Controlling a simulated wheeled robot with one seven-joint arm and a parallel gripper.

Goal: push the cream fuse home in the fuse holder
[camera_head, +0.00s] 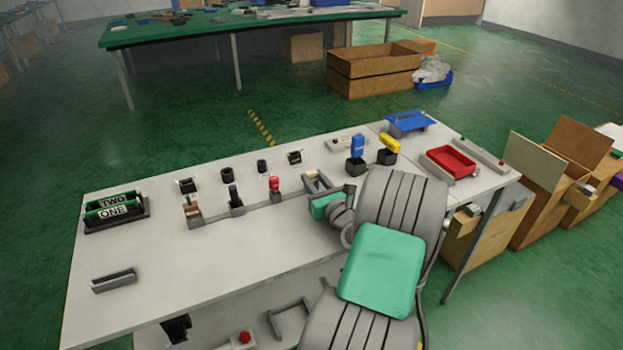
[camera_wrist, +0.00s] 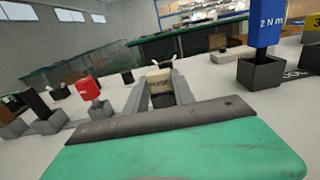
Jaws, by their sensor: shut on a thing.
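The cream fuse (camera_wrist: 160,84) shows small in the middle of the wrist view, between the two grey fingers of my gripper (camera_wrist: 158,80). The fingers are shut on it from both sides. A dark part lies just below the fuse, between the fingers. In the head view my gripper (camera_head: 319,184) reaches low over the bench, at the right end of the row of small lever fixtures. The fuse holder is mostly hidden by the fingers and the fuse, so I cannot tell how deep the fuse sits.
A red-topped lever (camera_head: 274,186) stands left of my gripper. Blue (camera_head: 357,146) and yellow (camera_head: 389,144) blocks stand in black sockets to the right. A red tray (camera_head: 449,161) lies farther right. The bench's front left is mostly clear around a grey bar (camera_head: 114,280).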

